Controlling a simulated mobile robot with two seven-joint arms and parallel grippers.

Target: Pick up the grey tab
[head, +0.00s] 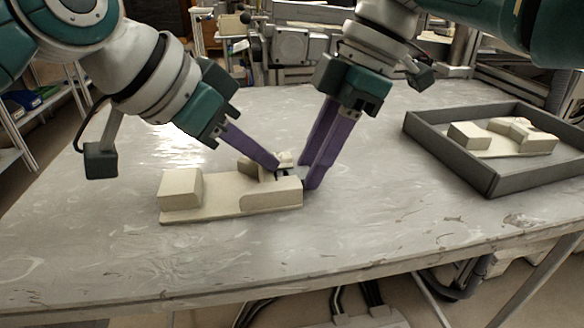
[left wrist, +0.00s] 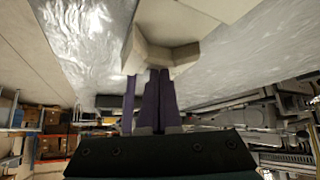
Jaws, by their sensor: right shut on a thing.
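A pale beige fixture (head: 222,190) with raised blocks lies on the table in the middle of the head view. My right gripper (head: 309,180) points down at the fixture's right end, shut on a small grey piece (head: 303,172) that I take for the grey tab. The fingers hide most of it. My left gripper (head: 276,166) reaches in from the left, its purple fingertips by the blocks at the back of the fixture. In the left wrist view its fingers (left wrist: 160,72) look together, close to a beige block (left wrist: 150,52); I see nothing between them.
A dark grey tray (head: 490,185) stands at the right of the table with another beige fixture (head: 500,150) in it. The table front and left are clear. The two grippers are very close together over the fixture.

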